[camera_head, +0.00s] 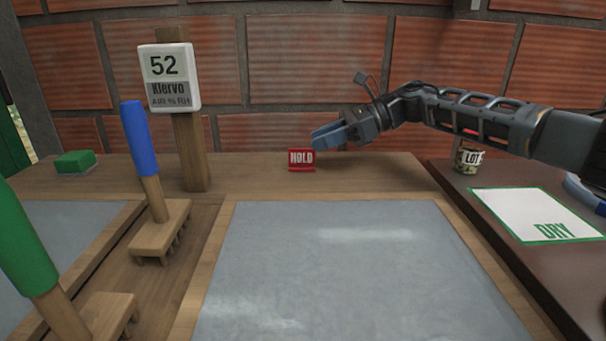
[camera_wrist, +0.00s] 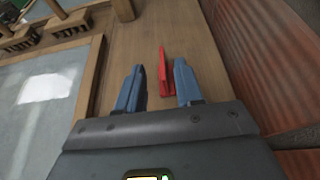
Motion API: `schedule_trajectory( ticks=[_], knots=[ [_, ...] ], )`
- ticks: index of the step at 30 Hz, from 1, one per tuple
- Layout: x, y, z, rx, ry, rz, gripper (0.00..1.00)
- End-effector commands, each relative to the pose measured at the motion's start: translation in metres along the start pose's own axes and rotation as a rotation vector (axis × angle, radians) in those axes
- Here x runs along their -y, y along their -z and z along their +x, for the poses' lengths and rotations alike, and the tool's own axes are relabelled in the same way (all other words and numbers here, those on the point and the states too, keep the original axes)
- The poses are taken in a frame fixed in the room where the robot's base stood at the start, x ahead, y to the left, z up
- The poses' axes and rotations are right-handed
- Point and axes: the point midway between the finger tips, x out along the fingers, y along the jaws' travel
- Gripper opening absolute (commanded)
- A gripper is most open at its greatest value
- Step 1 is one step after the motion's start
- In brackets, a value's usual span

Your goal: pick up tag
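The red tag (camera_head: 301,160) with "HOLD" on it stands upright on the wooden ledge behind the grey panel in the head view. In the wrist view the red tag (camera_wrist: 164,72) shows edge-on, between the two blue fingers. My gripper (camera_head: 322,139) reaches in from the right, its fingertips just right of and beside the tag. In the wrist view my gripper (camera_wrist: 158,82) is open, with gaps visible on both sides of the tag, the smaller one on the right. I cannot tell whether either finger touches it.
A post with a white "52" sign (camera_head: 172,77) stands left of the tag. A blue-handled rake (camera_head: 140,140), a green-handled one (camera_head: 25,245) and a green block (camera_head: 75,162) are further left. A "LOT" can (camera_head: 468,157) and a "DRY" card (camera_head: 533,214) are right. A brick wall (camera_head: 315,60) closes the back.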

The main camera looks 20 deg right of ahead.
Motion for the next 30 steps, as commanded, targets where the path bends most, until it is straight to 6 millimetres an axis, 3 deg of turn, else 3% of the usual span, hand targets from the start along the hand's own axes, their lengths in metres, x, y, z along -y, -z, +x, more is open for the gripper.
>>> schedule_trajectory(
  ticks=[11, 21, 28, 30],
  knots=[
    [0.0, 0.002, 0.031, 0.002, 0.0, 0.002, 0.36],
    [0.002, 0.011, 0.074, 0.002, 0.001, 0.003, 0.36],
    [0.002, 0.01, 0.076, 0.002, 0.002, 0.002, 0.36],
    [0.002, 0.01, 0.076, 0.003, 0.002, 0.002, 0.31]
  ],
)
